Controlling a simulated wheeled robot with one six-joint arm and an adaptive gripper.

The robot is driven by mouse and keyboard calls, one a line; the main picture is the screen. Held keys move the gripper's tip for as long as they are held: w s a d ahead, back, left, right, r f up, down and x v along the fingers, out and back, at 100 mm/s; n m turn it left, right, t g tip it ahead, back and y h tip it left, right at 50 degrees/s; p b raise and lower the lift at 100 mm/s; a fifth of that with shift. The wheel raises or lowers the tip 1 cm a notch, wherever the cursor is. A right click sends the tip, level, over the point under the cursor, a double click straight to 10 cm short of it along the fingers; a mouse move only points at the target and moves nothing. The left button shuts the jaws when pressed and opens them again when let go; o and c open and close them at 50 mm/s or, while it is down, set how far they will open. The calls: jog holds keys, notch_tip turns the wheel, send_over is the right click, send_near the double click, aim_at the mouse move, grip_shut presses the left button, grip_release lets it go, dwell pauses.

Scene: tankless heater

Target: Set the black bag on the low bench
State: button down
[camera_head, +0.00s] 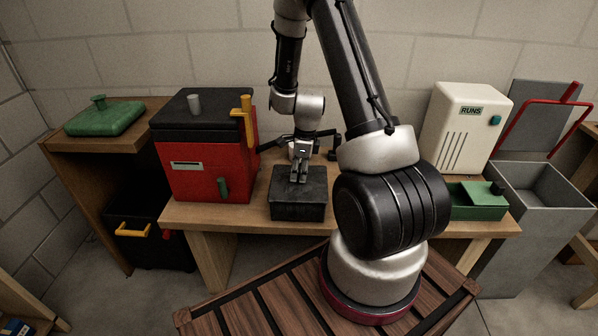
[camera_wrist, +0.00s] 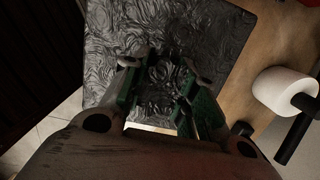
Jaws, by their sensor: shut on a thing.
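The black bag (camera_head: 297,207) is a dark, boxy block at the middle of the wooden bench (camera_head: 235,215), between the red box and my arm. My gripper (camera_head: 299,178) points down at its top and is shut on it. In the wrist view the bag's dark, swirled top (camera_wrist: 190,30) fills the upper middle, with my gripper's green-padded fingers (camera_wrist: 160,75) against it. The bag looks upright over the bench top, near the front edge. I cannot tell whether its underside touches the wood.
A red box (camera_head: 205,160) with a black lid stands left of the bag. A cream heater (camera_head: 463,130) and a green tray (camera_head: 475,207) are at the right. A grey bin (camera_head: 540,205) stands farther right.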

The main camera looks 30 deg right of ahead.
jog(key=shift+f, duration=0.4)
jog(key=c, duration=1)
grip_release()
jog(key=shift+c, duration=0.2)
notch_tip(320, 180, up, 12)
jog(key=d, duration=0.1)
jog(key=shift+s, duration=0.4)
jog(key=shift+d, duration=0.1)
